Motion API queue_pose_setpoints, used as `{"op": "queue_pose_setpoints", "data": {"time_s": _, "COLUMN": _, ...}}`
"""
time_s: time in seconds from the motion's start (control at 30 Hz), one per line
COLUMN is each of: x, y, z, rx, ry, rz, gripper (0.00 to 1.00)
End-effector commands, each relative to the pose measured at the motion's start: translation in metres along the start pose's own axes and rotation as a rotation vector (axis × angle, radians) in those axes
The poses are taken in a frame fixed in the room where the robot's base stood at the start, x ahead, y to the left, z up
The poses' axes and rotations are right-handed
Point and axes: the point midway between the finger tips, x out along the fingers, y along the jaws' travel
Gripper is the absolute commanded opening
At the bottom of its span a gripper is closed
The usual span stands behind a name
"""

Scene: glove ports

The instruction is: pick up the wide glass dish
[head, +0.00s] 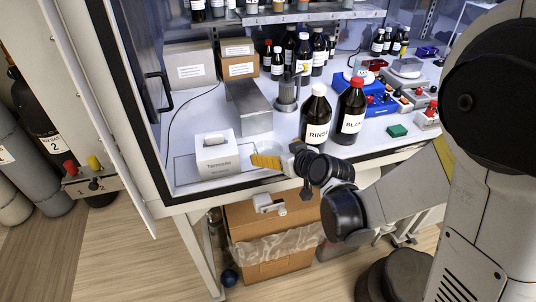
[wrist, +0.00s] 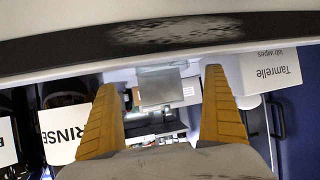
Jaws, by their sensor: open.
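My gripper (head: 266,161) has yellow ribbed fingers and reaches in over the front of the white bench, between the wipes box and the RINSE bottle. In the wrist view the two fingers (wrist: 160,82) stand wide apart with nothing gripped between them. A faint clear, rounded outline, likely the wide glass dish (head: 271,149), shows on the bench just behind the fingers in the head view.
The white Tamrelle wipes box (head: 217,153) stands left of my gripper. The brown RINSE bottle (head: 316,117) and red-capped bottle (head: 349,112) stand to the right. A grey metal block (head: 250,106) is behind. The wrist view is upside down, with a dark edge (wrist: 160,33) across its top.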

Motion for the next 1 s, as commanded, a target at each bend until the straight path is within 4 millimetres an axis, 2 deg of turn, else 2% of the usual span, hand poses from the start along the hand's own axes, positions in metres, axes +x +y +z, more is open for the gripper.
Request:
{"op": "queue_pose_setpoints", "data": {"time_s": 0.37, "x": 0.049, "y": -0.005, "z": 0.007, "rx": -0.001, "ry": 0.0, "rz": -0.001, "gripper": 1.0}}
{"op": "queue_pose_setpoints", "data": {"time_s": 0.6, "x": 0.051, "y": -0.005, "z": 0.004, "rx": 0.0, "ry": 0.0, "rz": 0.0, "gripper": 1.0}}
{"op": "queue_pose_setpoints", "data": {"time_s": 0.63, "x": 0.051, "y": -0.005, "z": 0.004, "rx": 0.0, "ry": 0.0, "rz": 0.0, "gripper": 0.94}}
{"op": "queue_pose_setpoints", "data": {"time_s": 0.7, "x": 0.051, "y": -0.005, "z": 0.004, "rx": 0.0, "ry": 0.0, "rz": 0.0, "gripper": 0.72}}
{"op": "queue_pose_setpoints", "data": {"time_s": 0.8, "x": 0.051, "y": -0.005, "z": 0.004, "rx": 0.0, "ry": 0.0, "rz": 0.0, "gripper": 0.47}}
{"op": "queue_pose_setpoints", "data": {"time_s": 1.0, "x": 0.051, "y": -0.005, "z": 0.004, "rx": 0.0, "ry": 0.0, "rz": 0.0, "gripper": 0.46}}
